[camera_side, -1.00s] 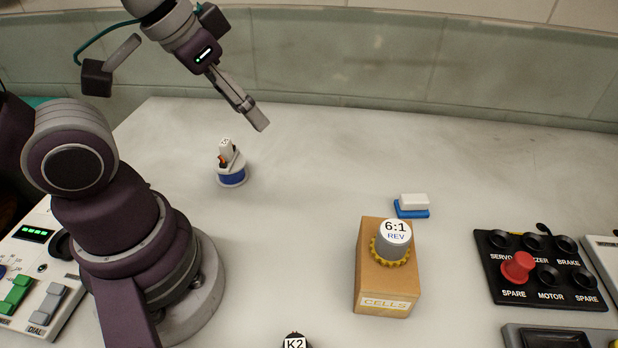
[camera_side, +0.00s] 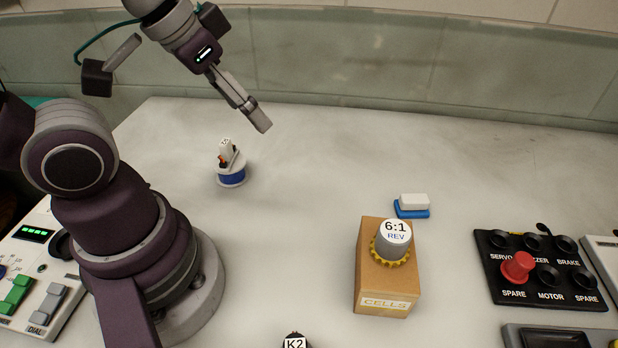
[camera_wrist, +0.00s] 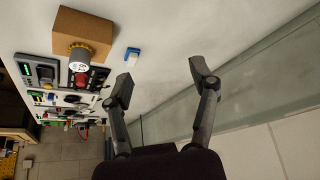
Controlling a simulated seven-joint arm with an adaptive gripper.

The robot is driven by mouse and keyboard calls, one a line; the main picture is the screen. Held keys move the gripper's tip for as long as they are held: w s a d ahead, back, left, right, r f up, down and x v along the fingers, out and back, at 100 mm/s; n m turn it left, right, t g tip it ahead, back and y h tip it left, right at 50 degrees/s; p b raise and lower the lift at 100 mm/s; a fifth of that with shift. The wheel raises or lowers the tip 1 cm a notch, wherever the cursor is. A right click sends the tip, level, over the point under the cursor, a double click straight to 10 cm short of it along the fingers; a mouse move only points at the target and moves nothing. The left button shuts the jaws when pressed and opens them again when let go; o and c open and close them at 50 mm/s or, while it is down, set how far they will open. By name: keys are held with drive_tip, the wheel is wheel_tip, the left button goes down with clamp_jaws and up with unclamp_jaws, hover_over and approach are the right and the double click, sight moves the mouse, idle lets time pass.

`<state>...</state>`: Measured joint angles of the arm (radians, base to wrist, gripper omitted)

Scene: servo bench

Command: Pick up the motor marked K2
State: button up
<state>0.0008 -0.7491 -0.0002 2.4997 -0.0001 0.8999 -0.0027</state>
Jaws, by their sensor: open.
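The motor marked K2 (camera_side: 294,342) shows only as a dark top with a white label, cut off by the bottom edge of the side view. I cannot make it out in the wrist view. My gripper (camera_side: 258,122) is up at the back left, far from the K2 motor. In the wrist view my gripper (camera_wrist: 162,77) has its two fingers spread apart with nothing between them.
A small servo on a blue base (camera_side: 231,172) stands left. A switch panel (camera_side: 538,268) is right. The back middle is clear.

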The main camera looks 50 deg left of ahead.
drive_tip(key=d+f+n+g, duration=0.2)
drive_tip(key=d+f+g, duration=0.15)
drive_tip(key=d, duration=0.55)
drive_tip(key=n+g, duration=0.2)
drive_tip(key=n, duration=0.2)
hover_over(294, 345)
wheel_tip(294, 345, down, 6)
drive_tip(key=shift+w+d, duration=0.1)
drive_tip(key=shift+w, duration=0.05)
wheel_tip(294, 345, down, 10)
drive_tip(key=shift+f, duration=0.1)
clamp_jaws()
